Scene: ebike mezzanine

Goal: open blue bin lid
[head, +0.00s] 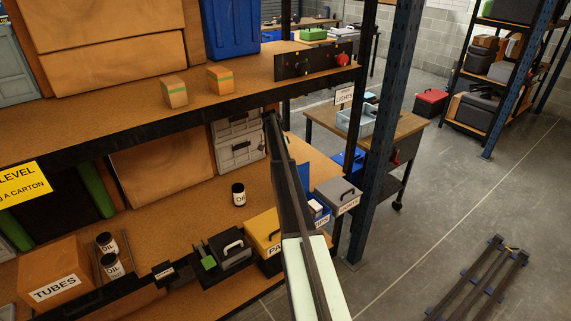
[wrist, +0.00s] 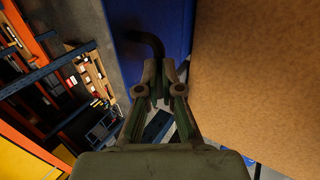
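In the wrist view, a smooth blue surface (wrist: 184,28) fills the upper middle, with a dark curved handle-like bar (wrist: 148,38) in front of it. My gripper (wrist: 160,72) points at that bar, its fingertips close together with a narrow gap. The bar's lower end runs behind the fingertips; I cannot tell whether they touch or hold it. In the head view a tall blue bin (head: 230,28) stands on the upper shelf, its top cut off by the frame. A smaller labelled blue bin (head: 318,212) is partly hidden beside my arm. My fingers cannot be made out there.
A brown board-like surface (wrist: 265,75) lies close to the gripper's right in the wrist view. In the head view, the upper shelf (head: 120,103) overhangs the lower one, and a blue upright (head: 392,110) stands right of my arm. The floor (head: 450,200) beyond is largely free.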

